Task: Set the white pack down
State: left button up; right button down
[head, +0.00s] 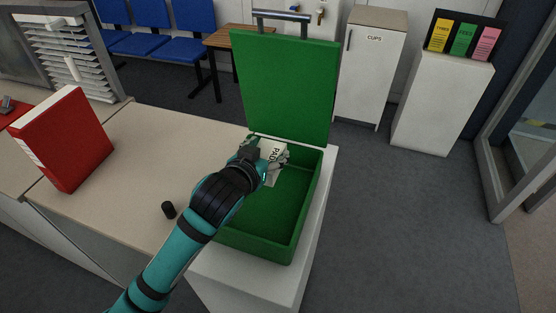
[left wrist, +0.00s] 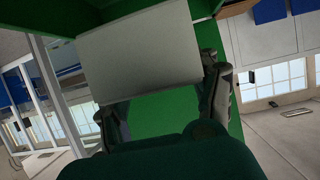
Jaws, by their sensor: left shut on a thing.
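The white pack (head: 271,150), with "PAD" lettering, is in my left gripper (head: 265,158) at the far part of the open green case (head: 290,250). In the left wrist view the pack (left wrist: 140,50) sits between the two fingers of the left gripper (left wrist: 165,95). The gripper is shut on it. The green inside of the case shows behind it. The arm hides the near left part of the case, and I cannot tell whether the pack touches the case floor. My right gripper is not in view.
The case stands on a white stand (head: 318,230) with its lid (head: 285,85) raised behind. A red binder (head: 65,140) and a small black cylinder (head: 169,210) are on the counter (head: 140,160) to the left. A white cabinet (head: 368,75) stands behind. Floor is clear at the right.

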pick_arm(q)
jog(key=w, duration=0.2)
jog(key=w+d+p, duration=0.1)
jog(key=w, duration=0.2)
jog(key=w+d, duration=0.1)
jog(key=w, duration=0.1)
jog(key=shift+w+d+r+p, duration=0.2)
jog(key=shift+w+d+p, duration=0.05)
jog(key=shift+p, duration=0.1)
notch_tip(320, 180, down, 8)
jog(key=shift+s+r+p, duration=0.1)
jog(key=shift+p, duration=0.35)
notch_tip(320, 180, down, 3)
jog(key=shift+r, duration=0.1)
jog(key=shift+w+f+p, duration=0.2)
jog(key=shift+f+p, duration=0.3)
jog(key=shift+p, duration=0.05)
jog(key=shift+f, duration=0.15)
jog(key=shift+f, duration=0.15)
jog(key=o, duration=1.2)
